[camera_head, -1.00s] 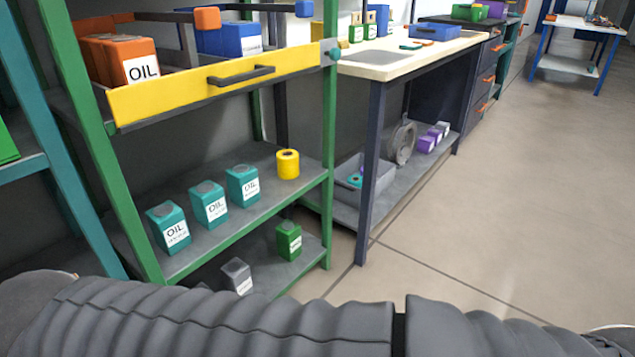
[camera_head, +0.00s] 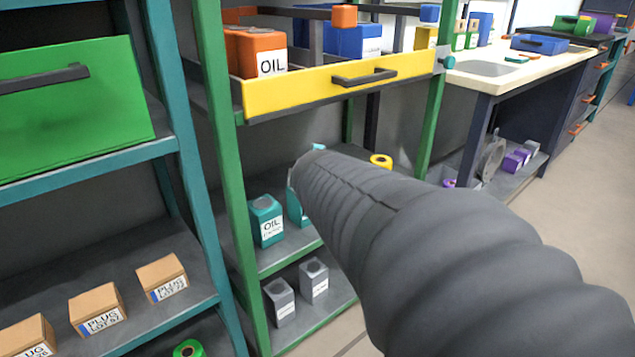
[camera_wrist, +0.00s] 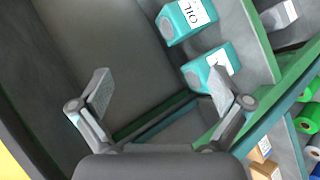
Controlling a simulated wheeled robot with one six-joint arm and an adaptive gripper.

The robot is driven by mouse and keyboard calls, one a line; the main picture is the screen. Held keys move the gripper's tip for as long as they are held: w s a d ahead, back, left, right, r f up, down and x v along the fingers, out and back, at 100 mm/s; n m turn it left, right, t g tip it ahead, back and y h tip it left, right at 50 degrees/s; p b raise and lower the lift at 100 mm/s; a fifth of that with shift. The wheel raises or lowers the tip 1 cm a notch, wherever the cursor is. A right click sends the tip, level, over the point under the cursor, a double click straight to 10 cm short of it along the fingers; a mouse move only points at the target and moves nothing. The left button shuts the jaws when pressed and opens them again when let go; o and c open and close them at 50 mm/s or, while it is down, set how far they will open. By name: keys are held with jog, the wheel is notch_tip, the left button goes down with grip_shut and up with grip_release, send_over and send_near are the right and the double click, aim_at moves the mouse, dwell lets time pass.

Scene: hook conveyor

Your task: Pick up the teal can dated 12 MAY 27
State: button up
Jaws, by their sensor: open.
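A teal can (camera_head: 266,222) with a white OIL label stands on the middle shelf of the green-framed rack in the head view. A second teal can (camera_head: 297,208) is mostly hidden behind my arm. The wrist view shows two teal cans, an upper one (camera_wrist: 186,18) labelled OIL and a lower one (camera_wrist: 207,66) partly behind the right finger. The dates on the labels are too small to read. My gripper (camera_wrist: 160,90) is open and empty, with its fingers spread over the shelf, to the left of the cans in the wrist view. In the head view my arm hides it.
A yellow drawer front (camera_head: 340,88) with orange and blue cans stands above the shelf. A yellow roll (camera_head: 381,161) is at the shelf's right. Grey cans (camera_head: 314,280) stand below. A teal rack (camera_head: 182,170) with PLUG boxes (camera_head: 98,308) is at left.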

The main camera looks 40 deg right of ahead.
jog(key=w+d+f+n+t, duration=0.1)
jog(key=w+d+n+t, duration=0.15)
jog(key=d+n, duration=0.5)
jog(key=w+d+f+n+t, duration=0.1)
jog(key=w+d+n, duration=0.3)
jog(key=d+n, duration=0.35)
jog(key=s+d+f+n+y, duration=0.45)
jog(key=f+n+y, duration=0.3)
jog(key=n, duration=0.45)
jog(key=shift+h, duration=0.45)
jog(key=x, duration=1.4)
jog(key=shift+f, duration=0.3)
jog(key=c, duration=1.6)
